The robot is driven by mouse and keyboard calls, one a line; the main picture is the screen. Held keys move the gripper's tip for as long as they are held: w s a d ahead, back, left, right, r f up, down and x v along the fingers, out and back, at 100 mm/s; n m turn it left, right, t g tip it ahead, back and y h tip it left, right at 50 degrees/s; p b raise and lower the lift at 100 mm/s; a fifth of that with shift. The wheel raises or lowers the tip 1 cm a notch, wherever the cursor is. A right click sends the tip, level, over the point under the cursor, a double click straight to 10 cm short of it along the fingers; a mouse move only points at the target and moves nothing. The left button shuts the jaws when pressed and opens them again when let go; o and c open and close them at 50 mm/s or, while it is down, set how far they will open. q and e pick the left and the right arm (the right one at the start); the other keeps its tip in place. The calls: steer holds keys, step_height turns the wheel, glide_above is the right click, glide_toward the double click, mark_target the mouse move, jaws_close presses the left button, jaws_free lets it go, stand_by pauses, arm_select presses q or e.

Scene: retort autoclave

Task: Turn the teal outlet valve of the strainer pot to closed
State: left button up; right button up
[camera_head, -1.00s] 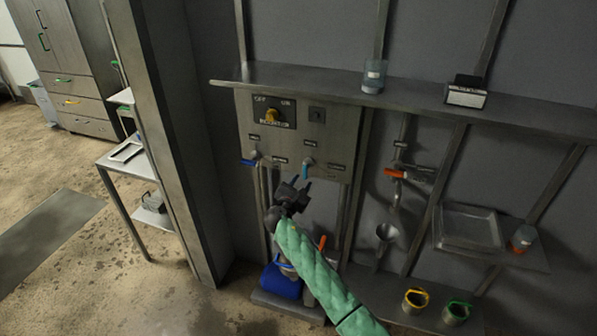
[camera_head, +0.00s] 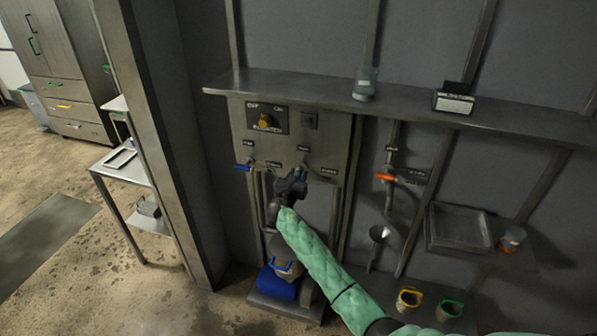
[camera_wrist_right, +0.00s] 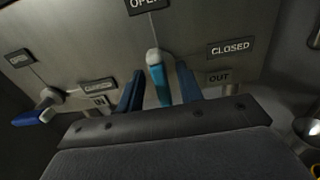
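The teal outlet valve handle (camera_wrist_right: 160,84) hangs from a pale round pivot on the metal panel in the right wrist view. A label reading OPEN is above it, one reading CLOSED is to its right, and OUT is below that. My right gripper (camera_wrist_right: 160,92) is open, with one finger on each side of the handle and small gaps visible. In the head view my right gripper (camera_head: 293,176) is at the panel's lower edge and hides most of the valve. My left gripper is not in view.
A blue-handled valve (camera_wrist_right: 38,115) is to the left on the same panel, beside the IN label. A shelf (camera_head: 400,108) juts out above, holding a glass jar (camera_head: 365,84). An orange-handled valve (camera_head: 384,177) and a funnel (camera_head: 379,234) are to the right.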

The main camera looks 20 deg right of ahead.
steer(key=shift+w+d, duration=0.35)
steer(key=shift+w, duration=0.15)
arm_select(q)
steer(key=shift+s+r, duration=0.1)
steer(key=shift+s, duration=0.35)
